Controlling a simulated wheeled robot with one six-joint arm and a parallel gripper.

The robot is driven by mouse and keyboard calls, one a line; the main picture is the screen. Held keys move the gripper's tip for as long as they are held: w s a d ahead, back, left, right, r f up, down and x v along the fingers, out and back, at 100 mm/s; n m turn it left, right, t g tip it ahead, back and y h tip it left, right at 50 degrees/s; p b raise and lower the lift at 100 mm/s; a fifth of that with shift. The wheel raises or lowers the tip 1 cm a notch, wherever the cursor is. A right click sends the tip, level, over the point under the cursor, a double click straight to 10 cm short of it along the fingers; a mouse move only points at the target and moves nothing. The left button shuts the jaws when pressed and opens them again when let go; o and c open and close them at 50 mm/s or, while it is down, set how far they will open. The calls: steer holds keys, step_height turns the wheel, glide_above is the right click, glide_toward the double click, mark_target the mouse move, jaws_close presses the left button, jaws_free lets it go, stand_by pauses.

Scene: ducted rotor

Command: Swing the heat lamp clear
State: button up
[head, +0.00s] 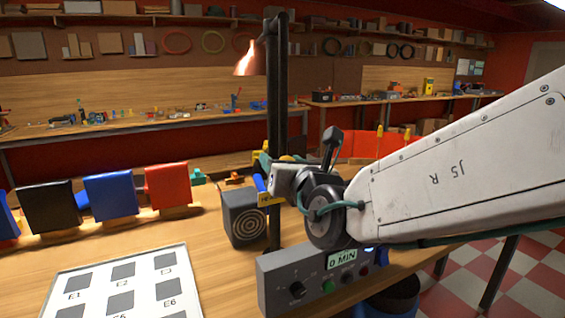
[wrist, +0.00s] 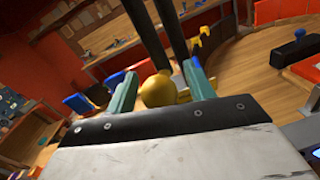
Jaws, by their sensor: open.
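The heat lamp has a copper shade (head: 250,60) at the top of a tall dark post (head: 276,100), left of centre in the head view. Two dark bars (wrist: 147,35) rise ahead of my gripper in the wrist view. My gripper (head: 272,172) is low beside the post. I cannot tell whether either finger touches the knob. The shade is out of the wrist view. My wrist hides part of the lamp's lower end in the head view.
A grey control box (head: 320,275) with a "0 MIN" display stands at the bench front. A dark box with a ringed face (head: 245,218) stands left of the post.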

steer(key=v, duration=0.7)
steer(key=shift+s, duration=0.3)
steer(key=shift+d, duration=0.1)
